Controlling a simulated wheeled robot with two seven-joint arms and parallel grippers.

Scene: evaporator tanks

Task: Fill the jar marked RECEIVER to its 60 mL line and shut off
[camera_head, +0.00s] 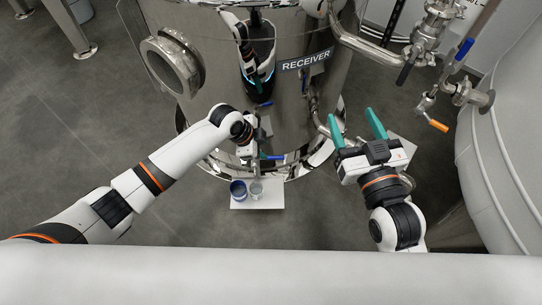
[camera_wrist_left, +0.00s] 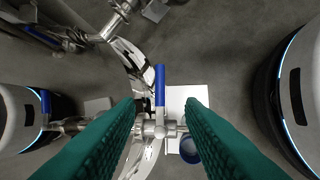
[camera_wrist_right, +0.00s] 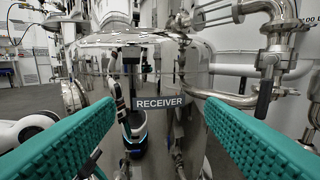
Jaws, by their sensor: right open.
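The steel tank with the RECEIVER sign (camera_head: 305,60) stands at the back centre. A low tap with a blue lever (camera_wrist_left: 160,85) is on its front side. My left gripper (camera_wrist_left: 160,105) is open, its teal fingers on either side of the lever and apart from it. The jar's marks and liquid level are too small to read. My right gripper (camera_head: 355,122) is open and empty, right of the tank; its own view faces the sign (camera_wrist_right: 160,102).
Steel pipework with another blue-handled valve (camera_head: 464,50) and an orange-handled valve (camera_head: 438,125) is at the right, beside a large pale tank (camera_head: 515,130). A round port (camera_head: 172,62) juts from the tank's left. Grey floor (camera_head: 60,140) is clear at left.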

